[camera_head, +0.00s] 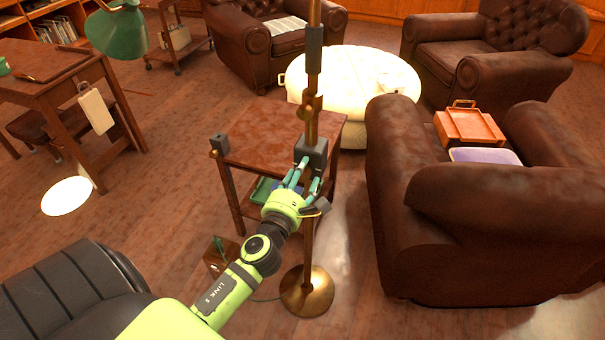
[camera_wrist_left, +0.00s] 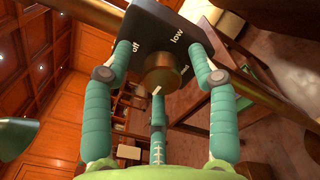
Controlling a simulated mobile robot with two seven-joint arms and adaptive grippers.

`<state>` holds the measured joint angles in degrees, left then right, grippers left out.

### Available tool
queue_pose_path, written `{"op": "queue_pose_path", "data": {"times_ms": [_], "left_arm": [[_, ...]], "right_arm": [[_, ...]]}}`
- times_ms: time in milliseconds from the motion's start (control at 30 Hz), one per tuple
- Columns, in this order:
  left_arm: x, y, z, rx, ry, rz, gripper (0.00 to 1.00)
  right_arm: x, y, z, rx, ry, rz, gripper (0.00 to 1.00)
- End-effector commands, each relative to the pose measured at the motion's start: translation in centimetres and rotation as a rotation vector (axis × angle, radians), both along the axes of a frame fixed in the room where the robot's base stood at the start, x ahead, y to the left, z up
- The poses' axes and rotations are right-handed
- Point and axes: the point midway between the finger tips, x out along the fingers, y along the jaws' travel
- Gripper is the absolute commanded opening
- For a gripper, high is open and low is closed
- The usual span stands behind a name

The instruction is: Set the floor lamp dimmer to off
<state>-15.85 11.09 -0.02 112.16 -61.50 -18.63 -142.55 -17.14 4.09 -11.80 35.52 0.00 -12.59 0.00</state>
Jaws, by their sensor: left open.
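The floor lamp's brass pole (camera_head: 313,70) rises from a round brass base (camera_head: 307,292) and leaves the top of the head view. A dark dimmer box (camera_head: 311,152) is fixed on the pole. In the left wrist view the box (camera_wrist_left: 160,28) shows the labels "off" and "low", a partly hidden third label, and a round brass knob (camera_wrist_left: 172,74) with a pale mark toward the lower left. My left gripper (camera_head: 301,172) is open, its teal fingers spread around the knob. I cannot tell whether they touch it. My right gripper is not in view.
A small wooden side table (camera_head: 270,135) stands directly behind the lamp. A brown leather armchair (camera_head: 480,235) is close on the right, with an orange case (camera_head: 470,126) on it. A pale round ottoman (camera_head: 350,75) stands behind. A green lampshade (camera_head: 118,32) hangs at upper left.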

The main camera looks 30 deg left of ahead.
Motion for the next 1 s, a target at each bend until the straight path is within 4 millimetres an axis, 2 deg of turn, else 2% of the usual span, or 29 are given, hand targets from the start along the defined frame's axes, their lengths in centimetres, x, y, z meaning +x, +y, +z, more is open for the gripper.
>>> {"op": "queue_pose_path", "data": {"times_ms": [267,300,367,400,433,767,1000], "left_arm": [[0.27,0.07,-0.03,0.0,0.0,0.0,0.58],[0.27,0.07,-0.03,-0.001,0.0,0.0,0.5],[0.26,0.08,-0.04,-0.001,0.0,0.0,0.26],[0.26,0.06,-0.03,-0.001,0.0,0.0,0.1],[0.27,0.05,-0.02,-0.001,0.0,-0.001,0.02],[0.3,-0.01,0.13,-0.019,-0.008,-0.002,0.02],[0.31,-0.01,0.25,-0.117,-0.033,-0.003,0.02]], "right_arm": [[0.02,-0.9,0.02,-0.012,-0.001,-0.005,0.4],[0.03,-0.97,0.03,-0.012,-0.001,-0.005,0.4],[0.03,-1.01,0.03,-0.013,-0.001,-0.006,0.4],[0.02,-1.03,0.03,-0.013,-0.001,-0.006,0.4],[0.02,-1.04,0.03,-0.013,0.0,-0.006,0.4],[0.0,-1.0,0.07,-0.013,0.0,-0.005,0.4],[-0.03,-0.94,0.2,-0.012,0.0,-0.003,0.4]]}}
